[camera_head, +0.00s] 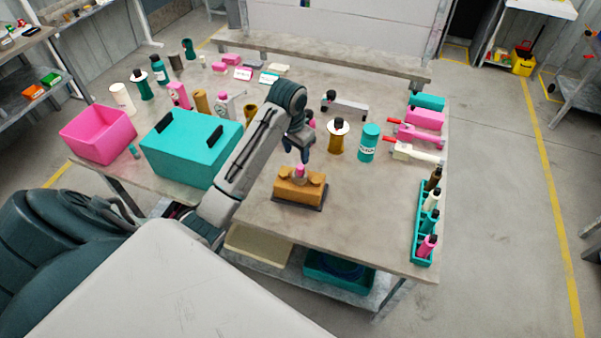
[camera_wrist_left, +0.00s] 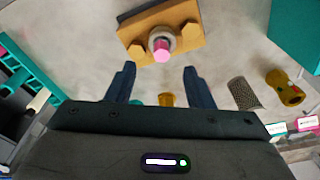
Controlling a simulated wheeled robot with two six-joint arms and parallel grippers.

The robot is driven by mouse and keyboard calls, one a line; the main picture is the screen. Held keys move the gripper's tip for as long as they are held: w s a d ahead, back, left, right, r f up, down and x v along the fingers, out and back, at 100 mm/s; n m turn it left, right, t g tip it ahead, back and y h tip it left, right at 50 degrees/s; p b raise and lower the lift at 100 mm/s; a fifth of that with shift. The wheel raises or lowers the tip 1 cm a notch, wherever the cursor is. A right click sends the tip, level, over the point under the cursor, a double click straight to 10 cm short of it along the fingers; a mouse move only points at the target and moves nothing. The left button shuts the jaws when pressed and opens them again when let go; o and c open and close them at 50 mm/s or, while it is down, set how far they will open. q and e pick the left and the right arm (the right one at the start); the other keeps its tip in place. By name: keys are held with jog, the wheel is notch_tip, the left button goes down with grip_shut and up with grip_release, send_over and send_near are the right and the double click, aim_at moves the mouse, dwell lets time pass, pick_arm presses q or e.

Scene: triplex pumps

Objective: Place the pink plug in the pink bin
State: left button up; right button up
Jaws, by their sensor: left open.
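A pink plug (camera_head: 300,170) stands in the middle of an orange-brown block (camera_head: 299,188) on a dark base on the table. My left gripper (camera_head: 304,152) hangs just above the block, open and empty. In the left wrist view its two fingers (camera_wrist_left: 161,82) are spread, with the plug just beyond the gap. The pink bin (camera_head: 98,138) is open-topped and stands at the table's left end. My right gripper is not in view.
A large teal box (camera_head: 190,146) stands between the pink bin and my left arm. Bottles and a teal canister (camera_head: 368,143) stand behind the gripper. A teal rack (camera_head: 424,222) of bottles lines the right edge. The tabletop right of the block is clear.

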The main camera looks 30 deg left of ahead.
pick_arm(q)
jog(key=shift+w+a+r, duration=0.3)
jog(key=shift+w+r, duration=0.15)
jog(key=shift+w, duration=0.15)
jog(key=p, duration=0.2)
send_over(300, 167)
jog(key=f, duration=0.4)
jog(key=shift+s+a+f, duration=0.2)
jog(key=shift+s+f, duration=0.05)
jog(key=shift+w+f+p, duration=0.1)
jog(key=shift+f+p, duration=0.25)
jog(key=shift+f, duration=0.15)
jog(key=f+p, duration=0.2)
jog(key=f, duration=0.1)
jog(key=shift+w+d+f, duration=0.15)
jog(key=shift+d+f, duration=0.05)
jog(key=shift+w+f, duration=0.1)
jog(key=shift+f, duration=0.5)
grip_shut()
